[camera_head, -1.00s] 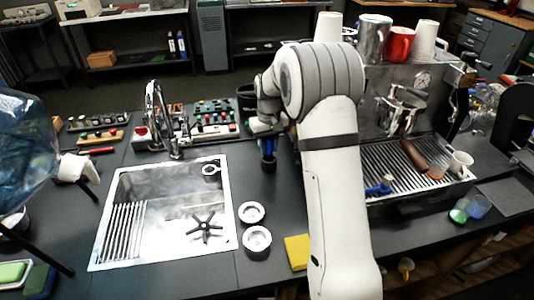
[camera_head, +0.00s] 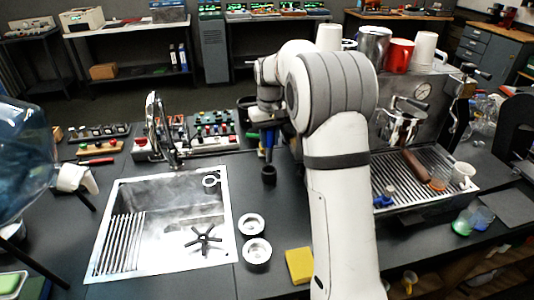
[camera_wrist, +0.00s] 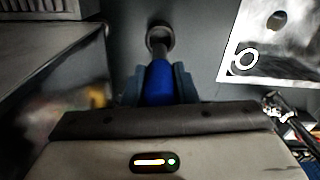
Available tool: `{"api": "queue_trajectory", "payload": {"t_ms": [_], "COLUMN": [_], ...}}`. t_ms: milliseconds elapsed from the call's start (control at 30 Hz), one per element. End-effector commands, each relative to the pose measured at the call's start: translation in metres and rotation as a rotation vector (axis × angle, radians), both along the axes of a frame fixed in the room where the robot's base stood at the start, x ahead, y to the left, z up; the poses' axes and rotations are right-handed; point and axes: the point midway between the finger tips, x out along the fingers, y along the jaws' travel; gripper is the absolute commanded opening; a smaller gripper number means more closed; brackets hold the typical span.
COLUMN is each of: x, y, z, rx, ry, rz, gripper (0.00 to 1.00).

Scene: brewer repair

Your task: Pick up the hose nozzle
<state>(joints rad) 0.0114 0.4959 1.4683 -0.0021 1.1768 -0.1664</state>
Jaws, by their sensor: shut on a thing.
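The hose nozzle is blue and points downward in my gripper (camera_head: 267,140). In the wrist view the blue nozzle (camera_wrist: 160,82) sits between the two fingers, and my gripper (camera_wrist: 160,85) is shut on it. A small black round holder (camera_head: 269,175) stands on the counter just below the nozzle. The holder (camera_wrist: 160,33) also shows as a dark ring in the wrist view, with the nozzle's grey tip over it. I cannot tell whether the tip is fully clear of the ring.
The steel sink (camera_head: 130,190) is to the left, with a faucet (camera_head: 158,130) behind it. Two metal baskets (camera_head: 252,224) and a yellow sponge (camera_head: 300,265) lie in front. The espresso machine (camera_head: 430,165) stands on the right. Button panels (camera_head: 214,128) are at the back.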

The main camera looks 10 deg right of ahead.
Motion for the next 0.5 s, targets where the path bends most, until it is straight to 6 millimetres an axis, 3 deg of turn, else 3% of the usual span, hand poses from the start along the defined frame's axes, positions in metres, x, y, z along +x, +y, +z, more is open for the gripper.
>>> {"api": "queue_trajectory", "payload": {"t_ms": [500], "x": [0.001], "y": [0.000], "z": [0.149], "rx": [0.000], "ry": [-0.005], "rz": [-0.001], "gripper": [0.00]}}
